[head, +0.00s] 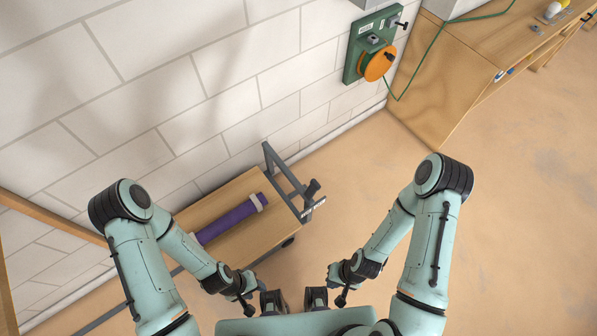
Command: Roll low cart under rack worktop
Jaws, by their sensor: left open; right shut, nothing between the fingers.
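The low cart (222,203) stands along the white block wall, left of centre, with a flat wooden deck and a dark grey upright handle frame (284,180) at its right end. A purple roll (229,219) with a pale band lies on the deck. My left gripper (250,293) is open near the bottom edge, in front of the cart and apart from its handle. My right gripper (336,284) is shut and empty, to the right of the left one and clear of the cart. My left arm hides the cart's near left part. I cannot tell for certain which structure is the rack worktop.
A wooden bench (447,80) stands at the upper right with small items on it. A green wall panel with an orange reel (378,64) hangs above the floor, its green cable running to the bench. A wooden beam (52,217) shows at left. The floor at right is clear.

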